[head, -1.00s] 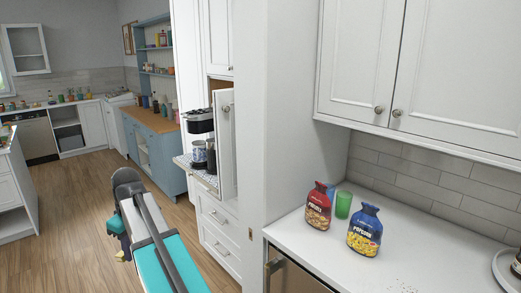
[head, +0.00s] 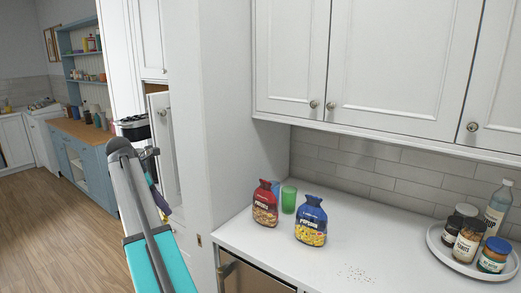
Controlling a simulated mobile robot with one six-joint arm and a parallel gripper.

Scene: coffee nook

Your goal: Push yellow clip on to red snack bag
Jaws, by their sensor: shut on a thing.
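The red snack bag (head: 265,205) stands upright at the left end of the white counter. Its top is narrow and dark red. My gripper (head: 163,208) hangs in front of the white tall cabinet, left of the counter and well apart from the red bag. It is small and partly hidden by my arm. It is shut on the yellow clip, of which only a small yellowish bit (head: 167,218) shows at its tip.
A blue popcorn bag (head: 311,222) stands right of the red bag. A green cup (head: 288,200) is just behind them. A round tray (head: 436,240) with jars and a bottle is at the right. Crumbs (head: 355,272) lie on the otherwise clear counter middle.

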